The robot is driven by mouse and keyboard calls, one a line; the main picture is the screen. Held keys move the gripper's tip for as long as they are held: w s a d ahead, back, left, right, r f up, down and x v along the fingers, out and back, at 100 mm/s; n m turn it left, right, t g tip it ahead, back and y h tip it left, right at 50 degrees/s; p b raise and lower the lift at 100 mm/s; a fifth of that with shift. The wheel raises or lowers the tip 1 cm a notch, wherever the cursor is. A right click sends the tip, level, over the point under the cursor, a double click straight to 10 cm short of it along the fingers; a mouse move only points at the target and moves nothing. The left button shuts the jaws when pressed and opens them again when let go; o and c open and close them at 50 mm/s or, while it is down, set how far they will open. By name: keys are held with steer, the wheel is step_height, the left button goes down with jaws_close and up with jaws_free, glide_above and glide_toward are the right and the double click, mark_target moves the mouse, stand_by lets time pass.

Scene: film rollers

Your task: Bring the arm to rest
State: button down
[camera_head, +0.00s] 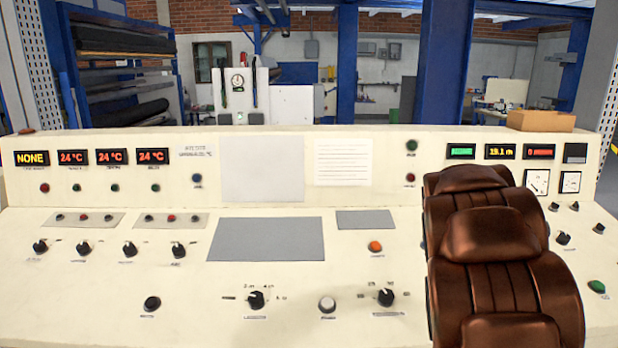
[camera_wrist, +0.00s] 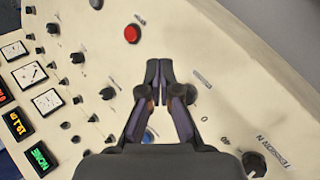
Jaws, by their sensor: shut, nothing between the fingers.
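My gripper (camera_wrist: 158,66) shows in the wrist view, its two dark fingers closed together with nothing between them. It is over the cream control panel (camera_wrist: 190,60), which carries knobs and buttons. I cannot tell the exact height of the fingertips above the panel. A red button (camera_wrist: 132,34) lies beyond the fingertips, and a blue button (camera_wrist: 149,135) is partly hidden between the finger linkages. My gripper does not show in the head view.
The cream console (camera_head: 130,280) spans the head view, with knobs, buttons and lit displays. A brown leather chair (camera_head: 500,250) stands before its right part and hides some controls. A cardboard-coloured box (camera_head: 541,121) sits on its top edge. Blue posts (camera_head: 447,80) stand behind.

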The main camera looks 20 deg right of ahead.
steer(key=s+a+r+m+y+p, duration=0.15)
steer(key=s+a, duration=0.35)
steer(key=a, duration=0.8)
steer(key=s+a+f+m+y+p, duration=0.1)
steer(key=s+a+y, duration=0.3)
steer(key=a, duration=0.9)
steer(key=s+a+g+y+p, duration=0.1)
steer(key=s+a+g+y, duration=0.1)
steer(key=s+a, duration=1.2)
steer(key=shift+s+a+f, duration=0.2)
steer(key=shift+f, duration=0.05)
